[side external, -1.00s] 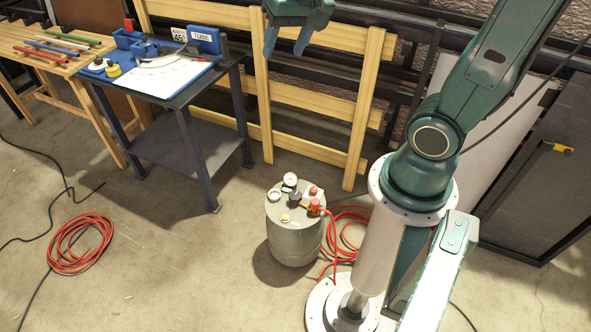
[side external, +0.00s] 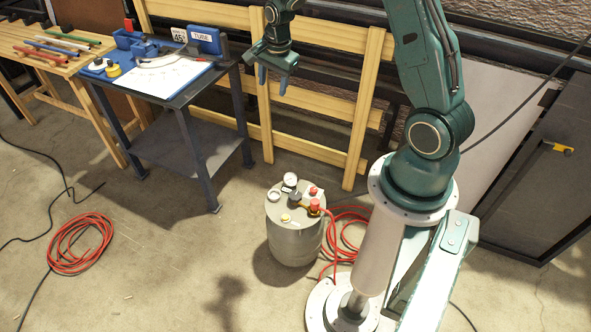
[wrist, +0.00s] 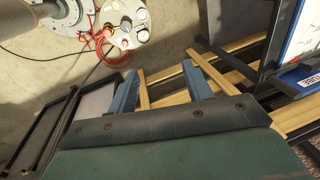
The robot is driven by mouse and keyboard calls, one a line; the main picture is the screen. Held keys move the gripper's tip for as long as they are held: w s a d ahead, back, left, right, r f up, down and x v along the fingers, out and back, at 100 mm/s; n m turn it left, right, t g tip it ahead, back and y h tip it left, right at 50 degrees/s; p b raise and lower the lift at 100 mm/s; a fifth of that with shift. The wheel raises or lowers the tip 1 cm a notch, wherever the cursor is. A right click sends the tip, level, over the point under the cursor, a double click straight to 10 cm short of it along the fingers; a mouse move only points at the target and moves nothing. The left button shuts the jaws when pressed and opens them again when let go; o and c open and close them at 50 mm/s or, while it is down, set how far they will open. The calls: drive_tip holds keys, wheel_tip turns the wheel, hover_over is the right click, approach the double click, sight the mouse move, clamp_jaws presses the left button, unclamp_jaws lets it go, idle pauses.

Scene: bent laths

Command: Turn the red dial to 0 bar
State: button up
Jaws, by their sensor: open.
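A grey tank (side external: 295,235) stands upright on the floor near my base. On its top are a round white-faced gauge (side external: 290,179), a red knob (side external: 314,204) on a brass-coloured fitting and a second small red part (side external: 313,190). I cannot tell for sure which red part is the dial, nor read the gauge. My gripper (side external: 272,80) is open and empty, high above and slightly left of the tank, touching nothing. In the wrist view the two blue fingers (wrist: 160,64) are spread apart, and the tank top (wrist: 122,27) shows at the upper left.
A red hose (side external: 345,235) runs from the tank beside my base. A wooden slatted rack (side external: 315,90) stands behind. A dark table (side external: 190,140) with blue fixtures is at the left, beside a wooden bench (side external: 50,55). A coiled red hose (side external: 80,245) lies on open floor.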

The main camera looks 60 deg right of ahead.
drive_tip(key=s+d+f+m+g, duration=0.1)
drive_tip(key=d+f+m, duration=0.25)
drive_tip(key=f, duration=0.55)
drive_tip(key=s+d+f+m, duration=0.1)
drive_tip(key=d+f+m, duration=0.25)
drive_tip(key=f, duration=0.45)
drive_tip(key=m+g+y, duration=0.1)
drive_tip(key=m, duration=0.6)
hover_over(314, 189)
wheel_tip(314, 189, down, 19)
drive_tip(key=shift+r, duration=0.2)
drive_tip(key=shift+a, duration=0.1)
drive_tip(key=shift+f, duration=6.85)
drive_tip(key=c, duration=1)
